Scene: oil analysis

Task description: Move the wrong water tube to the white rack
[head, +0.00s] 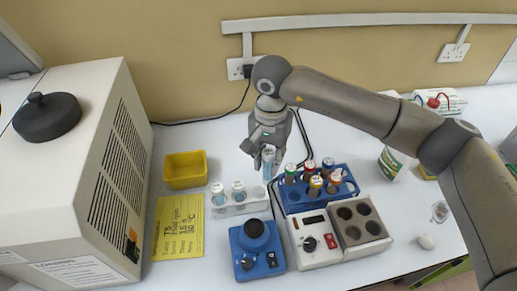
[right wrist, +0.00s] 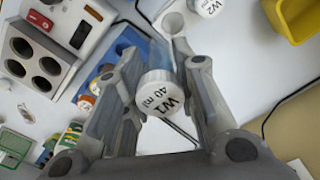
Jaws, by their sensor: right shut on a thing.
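My right gripper (head: 267,146) is shut on a water tube (head: 268,163) with blue contents, held upright above the gap between the two racks. In the right wrist view the tube's white cap (right wrist: 161,92) reads "W1 40 ml" and sits between the fingers. The white rack (head: 240,209) stands below and left of the held tube. One cap in the right wrist view reads "W2" (right wrist: 206,6). My left gripper is not in view.
A blue rack (head: 296,205) with several coloured-cap tubes stands right of the white rack. In front are a blue mixer (head: 256,246) and a white heating block (head: 362,225). A yellow bin (head: 185,170) and a large centrifuge (head: 85,170) are at left.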

